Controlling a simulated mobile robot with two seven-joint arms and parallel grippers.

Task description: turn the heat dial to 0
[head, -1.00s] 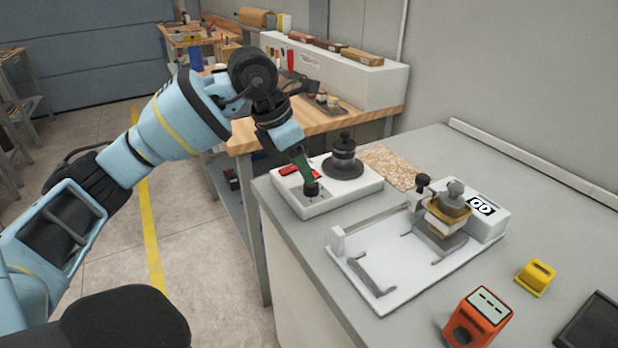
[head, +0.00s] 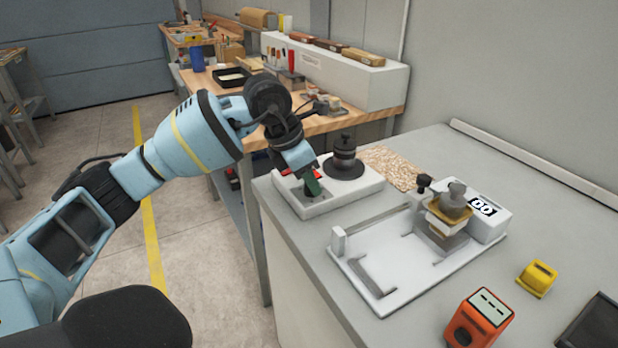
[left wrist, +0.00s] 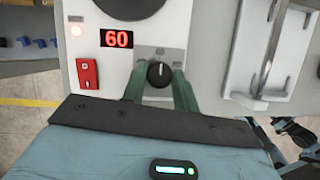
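The heat dial (left wrist: 160,74) is a round black knob with a white pointer line, seen in the left wrist view on the white heater unit (left wrist: 190,12). The pointer points roughly up. A red lit display (left wrist: 116,38) beside it reads 60. My left gripper (left wrist: 160,68) has its two green fingers on either side of the dial, with a narrow gap seeming to show at each side; contact is not clear. In the head view the left gripper (head: 313,187) reaches down onto the heater unit (head: 362,188) and hides the dial. My right gripper is not in view.
A red switch (left wrist: 87,73) and a glowing lamp (left wrist: 75,30) sit left of the dial. The heater's dark round plate (head: 346,167) carries a black knobbed piece. The white coater (head: 375,262), an orange device (head: 478,318) and a yellow block (head: 537,278) stand on the grey bench.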

